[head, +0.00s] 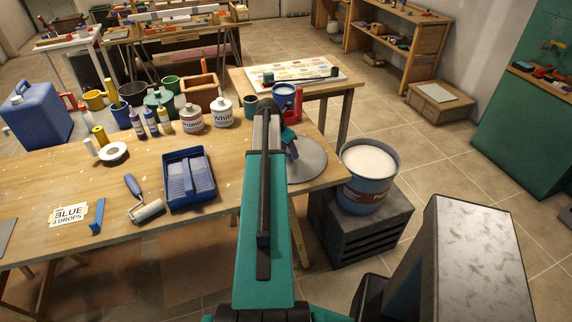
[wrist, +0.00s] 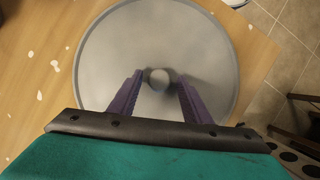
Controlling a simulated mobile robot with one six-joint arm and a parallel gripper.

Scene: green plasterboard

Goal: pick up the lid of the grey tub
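The round grey lid (head: 312,163) lies flat on the right end of the wooden table. It fills much of the wrist view (wrist: 205,40), with a small round knob (wrist: 159,78) at its middle. My gripper (head: 291,150) is over the lid. In the wrist view my gripper (wrist: 159,86) has its two purple fingers apart, one on each side of the knob, with gaps between. I cannot tell how far the fingertips are above the lid. The blue-grey tub (head: 366,193) stands uncovered to the right of the table, with white contents showing.
The tub stands on a dark crate (head: 350,240). A red object (head: 298,103) and a blue pot (head: 284,103) stand behind the lid. A blue paint tray (head: 188,180), a roller (head: 146,210) and several bottles are further left on the table (head: 60,170).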

